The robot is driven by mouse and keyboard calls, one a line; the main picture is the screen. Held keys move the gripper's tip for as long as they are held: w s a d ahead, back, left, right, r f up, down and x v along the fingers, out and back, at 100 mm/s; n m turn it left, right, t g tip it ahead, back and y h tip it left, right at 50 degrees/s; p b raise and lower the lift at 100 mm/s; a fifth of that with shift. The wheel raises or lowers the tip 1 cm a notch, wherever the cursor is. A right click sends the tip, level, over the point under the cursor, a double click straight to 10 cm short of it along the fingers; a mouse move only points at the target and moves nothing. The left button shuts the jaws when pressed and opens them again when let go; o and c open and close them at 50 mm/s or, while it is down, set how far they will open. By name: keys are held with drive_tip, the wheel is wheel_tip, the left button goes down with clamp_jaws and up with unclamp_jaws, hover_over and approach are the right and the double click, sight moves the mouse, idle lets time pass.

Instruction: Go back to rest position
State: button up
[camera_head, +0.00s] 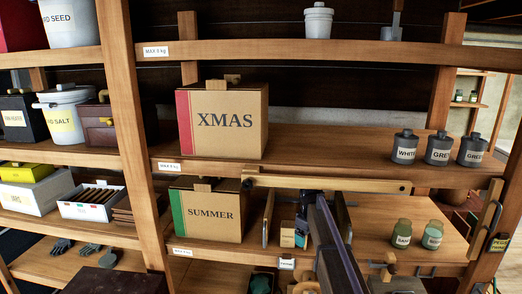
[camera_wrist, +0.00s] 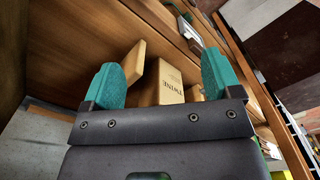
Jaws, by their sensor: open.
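My gripper (camera_wrist: 161,66) is open, its two teal fingers spread apart in the wrist view. Between and beyond the fingers stands a tan box lettered TWINE (camera_wrist: 171,88), with a thin wooden board (camera_wrist: 134,62) beside it. I cannot tell how far the box is from the fingers, but neither finger visibly touches it. In the head view my arm reaches into the middle shelf bay, right of the SUMMER box (camera_head: 212,213). A small tan box (camera_head: 287,238) stands just left of the arm. The fingertips are not clear there.
Wooden dividers (camera_head: 268,218) and a rail (camera_head: 325,184) along the shelf above frame my arm closely. Two green jars (camera_head: 402,233) stand to the right. The XMAS box (camera_head: 224,122) and several grey canisters (camera_head: 438,149) stand on the shelf above.

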drive_tip(key=s+f+m+b, duration=0.1)
drive_tip(key=s+m, duration=0.8)
drive_tip(key=s, duration=2.6)
drive_tip(key=shift+s+f, duration=0.2)
drive_tip(key=shift+s, duration=0.1)
